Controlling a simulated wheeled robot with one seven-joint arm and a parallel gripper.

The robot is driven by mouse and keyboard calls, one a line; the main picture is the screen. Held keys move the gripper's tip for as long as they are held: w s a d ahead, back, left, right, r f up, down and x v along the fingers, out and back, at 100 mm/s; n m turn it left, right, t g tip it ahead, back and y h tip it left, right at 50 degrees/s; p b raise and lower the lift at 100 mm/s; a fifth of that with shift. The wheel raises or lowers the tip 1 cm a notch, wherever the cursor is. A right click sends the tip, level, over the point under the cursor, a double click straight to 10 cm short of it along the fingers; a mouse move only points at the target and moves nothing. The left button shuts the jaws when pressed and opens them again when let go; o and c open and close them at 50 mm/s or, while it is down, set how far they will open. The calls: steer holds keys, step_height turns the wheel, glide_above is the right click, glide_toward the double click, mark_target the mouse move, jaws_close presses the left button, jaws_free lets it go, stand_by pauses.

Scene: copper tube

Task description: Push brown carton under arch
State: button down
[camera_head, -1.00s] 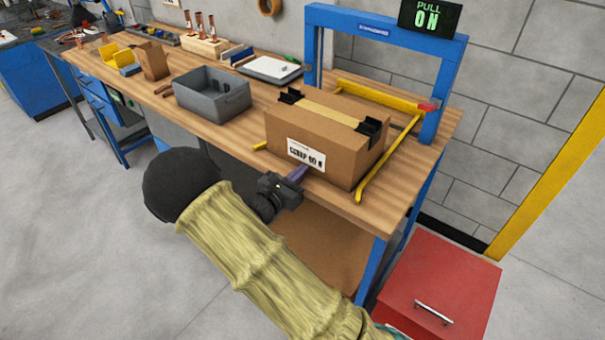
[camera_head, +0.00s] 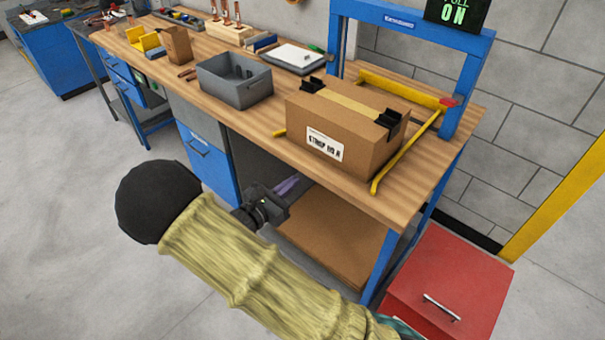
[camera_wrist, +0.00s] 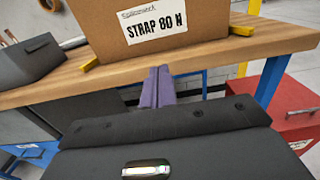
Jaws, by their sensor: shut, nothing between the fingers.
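The brown carton (camera_head: 342,127) sits upright on the wooden bench, with a white label on its front and black clips on its top edges. It also shows in the wrist view (camera_wrist: 100,22). The blue arch (camera_head: 412,20) stands behind the carton at the bench's back right. Yellow rails lie around the carton's back and right side. My gripper (camera_head: 287,186) is shut and empty, in front of the bench and apart from the carton. In the wrist view its purple fingers (camera_wrist: 158,86) are together, just short of the bench edge below the label.
A grey bin (camera_head: 235,82) stands left of the carton. A small brown box (camera_head: 178,45) and yellow holders are farther left. A red cabinet (camera_head: 450,275) stands at the bench's right end. A cardboard sheet lies on the shelf below. Open floor is at left.

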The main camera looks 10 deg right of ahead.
steer(key=v, duration=0.3)
steer(key=shift+d, duration=0.1)
steer(key=s+d+f+m+g+y, duration=0.2)
steer(key=s+d+m+g+y, duration=0.2)
steer(key=s+d+m+g, duration=0.7)
steer(key=s+r+m+y, duration=0.1)
steer(key=m+y, duration=0.2)
steer(key=m, duration=0.2)
steer(key=s+r+m+t+y, duration=0.1)
steer(key=r+m+y, duration=0.1)
steer(key=m, duration=0.3)
steer(key=s+r+m+t+y, duration=0.1)
steer(key=r+m+y, duration=0.1)
steer(key=m+y, duration=0.2)
steer(key=shift+s+d+m+y, duration=0.2)
steer(key=shift+d+m+y, duration=0.1)
steer(key=shift+m+y, duration=0.15)
